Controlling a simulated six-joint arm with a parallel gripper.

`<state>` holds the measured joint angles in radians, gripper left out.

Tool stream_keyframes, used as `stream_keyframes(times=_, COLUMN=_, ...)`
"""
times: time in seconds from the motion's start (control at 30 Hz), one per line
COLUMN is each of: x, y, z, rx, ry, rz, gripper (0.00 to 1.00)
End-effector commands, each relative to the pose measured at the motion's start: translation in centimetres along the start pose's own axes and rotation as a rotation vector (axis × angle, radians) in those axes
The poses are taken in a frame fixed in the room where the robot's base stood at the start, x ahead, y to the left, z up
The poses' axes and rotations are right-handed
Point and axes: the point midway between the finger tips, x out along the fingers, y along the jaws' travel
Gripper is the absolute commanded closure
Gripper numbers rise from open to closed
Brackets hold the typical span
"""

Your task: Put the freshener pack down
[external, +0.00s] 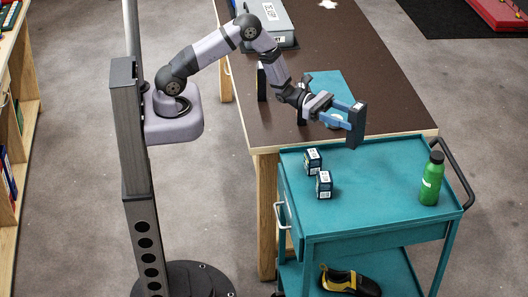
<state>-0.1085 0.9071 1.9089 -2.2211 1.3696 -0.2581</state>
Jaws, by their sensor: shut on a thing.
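My gripper (347,116) is shut on a dark, flat, box-shaped pack (357,127), which I take to be the freshener pack. The pack is held upright in the air, with a small light patch near its top. In the picture it overlaps the front right part of the brown table and sits just above the back edge of the teal cart (378,207). The single view does not show exactly how high it is or what lies below it.
On the cart top stand two small dark boxes with white labels (313,161) (324,184) and a green bottle (432,178). The cart's middle is clear. A shoe (350,281) lies on its lower shelf. The brown table (395,105) holds a grey case (268,20) and a blue mat (325,84).

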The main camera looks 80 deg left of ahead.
Motion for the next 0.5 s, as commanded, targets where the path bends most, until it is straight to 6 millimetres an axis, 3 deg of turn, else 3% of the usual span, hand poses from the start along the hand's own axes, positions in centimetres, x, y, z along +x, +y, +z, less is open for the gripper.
stream_keyframes(times=0.3, x=-0.1, y=0.0, z=-3.9, rx=-0.002, ry=0.001, rz=0.001, gripper=0.70)
stream_keyframes(times=0.5, x=0.0, y=0.1, z=-5.0, rx=0.002, ry=-0.001, rz=0.001, gripper=0.70)
